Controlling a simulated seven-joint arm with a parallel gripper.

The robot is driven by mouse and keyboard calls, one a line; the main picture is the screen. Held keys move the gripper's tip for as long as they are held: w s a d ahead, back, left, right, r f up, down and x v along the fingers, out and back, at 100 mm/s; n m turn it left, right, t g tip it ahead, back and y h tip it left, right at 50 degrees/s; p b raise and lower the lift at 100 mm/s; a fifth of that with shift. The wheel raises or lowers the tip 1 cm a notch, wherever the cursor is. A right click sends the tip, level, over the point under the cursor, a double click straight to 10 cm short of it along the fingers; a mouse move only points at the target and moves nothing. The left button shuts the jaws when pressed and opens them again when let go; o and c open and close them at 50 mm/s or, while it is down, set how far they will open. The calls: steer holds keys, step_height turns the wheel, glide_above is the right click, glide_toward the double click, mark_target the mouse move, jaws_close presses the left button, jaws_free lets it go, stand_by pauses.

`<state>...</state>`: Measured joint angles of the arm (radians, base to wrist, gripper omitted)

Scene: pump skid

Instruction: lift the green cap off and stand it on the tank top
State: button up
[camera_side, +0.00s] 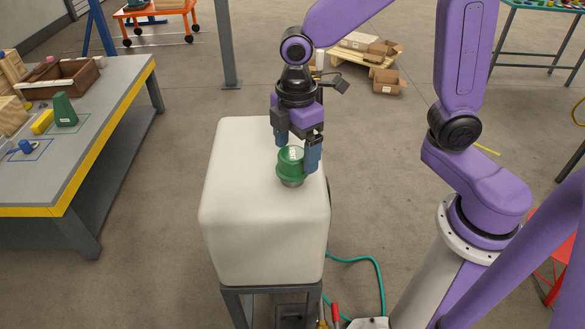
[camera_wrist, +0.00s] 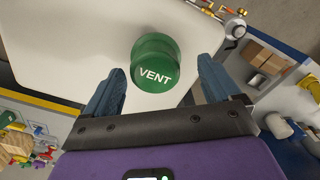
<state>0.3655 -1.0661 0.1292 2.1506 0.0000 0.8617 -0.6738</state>
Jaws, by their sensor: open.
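The green cap (camera_side: 290,160) sits on a short grey neck (camera_side: 291,182) on top of the white tank (camera_side: 238,180), near the right edge of its top. In the wrist view the cap (camera_wrist: 155,62) shows the white word VENT. My gripper (camera_side: 297,152) is over the cap with its blue fingers apart, one on each side. In the wrist view the fingers (camera_wrist: 160,82) are spread wider than the cap, with a gap on both sides. I cannot tell from the side view whether the near finger touches the cap. The tank top (camera_wrist: 70,40) left of the cap is bare.
A grey workbench (camera_side: 110,100) with a yellow edge stands at the left, holding blocks and a wooden box (camera_side: 62,80). A teal hose (camera_side: 375,275) lies on the floor right of the tank. A pallet with boxes (camera_side: 368,45) is behind.

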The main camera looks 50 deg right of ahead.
steer(key=shift+w+d+f, duration=0.1)
steer(key=shift+w+f, duration=0.05)
steer(key=shift+f, duration=1.15)
steer(key=shift+w+f, duration=0.15)
steer(key=shift+f, duration=1.1)
steer(key=c, duration=1)
